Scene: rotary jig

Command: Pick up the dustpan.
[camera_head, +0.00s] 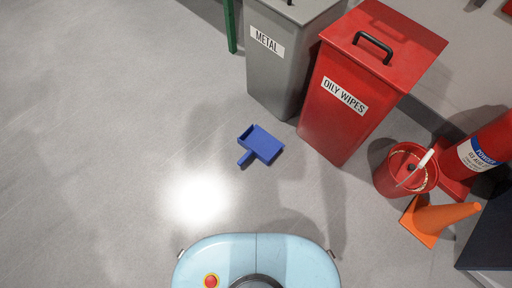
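Neither of my grippers shows in the head view. Only the light blue top of my own base is in view at the bottom.
A grey METAL bin (271,75) and a red OILY WIPES bin (335,120) stand behind the dustpan. A red bucket (385,180), an orange cone (433,217) and a red extinguisher (490,145) stand at the right. A green post (230,25) is at the top. Floor at left is clear.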

